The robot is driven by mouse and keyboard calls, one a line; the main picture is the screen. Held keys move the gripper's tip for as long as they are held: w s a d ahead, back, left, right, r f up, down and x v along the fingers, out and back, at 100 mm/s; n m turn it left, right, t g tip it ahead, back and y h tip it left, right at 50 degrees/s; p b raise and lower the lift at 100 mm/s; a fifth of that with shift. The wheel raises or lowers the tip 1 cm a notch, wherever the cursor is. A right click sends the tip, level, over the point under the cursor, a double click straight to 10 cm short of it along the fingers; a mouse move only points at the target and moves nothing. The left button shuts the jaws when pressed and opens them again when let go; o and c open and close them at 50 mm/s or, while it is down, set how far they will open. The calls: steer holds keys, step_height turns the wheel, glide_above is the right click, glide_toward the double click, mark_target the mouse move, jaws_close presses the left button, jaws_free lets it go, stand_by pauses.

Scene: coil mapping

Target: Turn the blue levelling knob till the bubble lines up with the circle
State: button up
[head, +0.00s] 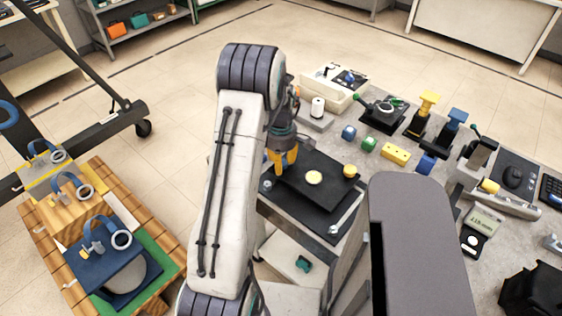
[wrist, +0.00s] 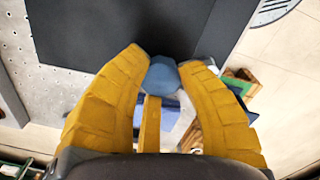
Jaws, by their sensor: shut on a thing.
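My gripper (head: 284,160) reaches down at the far left edge of a black plate (head: 325,205). In the wrist view its yellow fingers (wrist: 163,85) are closed around the blue knob (wrist: 162,74), one on each side. The knob is hidden by the gripper in the head view. A pale yellow disc (head: 313,178), perhaps the bubble level, lies on the plate. It is too small to make out a bubble or a circle. The plate also shows in the wrist view (wrist: 95,30).
A yellow knob (head: 350,171) sits at the plate's right corner, and a small grey-blue one (head: 267,185) at its left. The grey bench behind holds blue and green knobs, a yellow block (head: 396,153) and several instruments. A grey post (head: 420,240) blocks the view at front right.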

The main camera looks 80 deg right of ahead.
steer(key=shift+f+m, duration=0.15)
steer(key=shift+m, duration=0.25)
steer(key=m+b, duration=0.2)
steer(key=m, duration=0.1)
steer(key=shift+f+m, duration=0.1)
steer(key=shift+m, duration=0.3)
steer(key=m+b, duration=0.2)
steer(key=m, duration=0.3)
steer(key=m+b, duration=0.2)
steer(key=m, duration=0.3)
steer(key=shift+m, duration=0.4)
steer(key=shift+m+b, duration=0.65)
steer(key=shift+m, duration=1.65)
steer(key=shift+a, duration=0.1)
steer(key=o, duration=1.2)
steer(key=shift+d+r, duration=0.2)
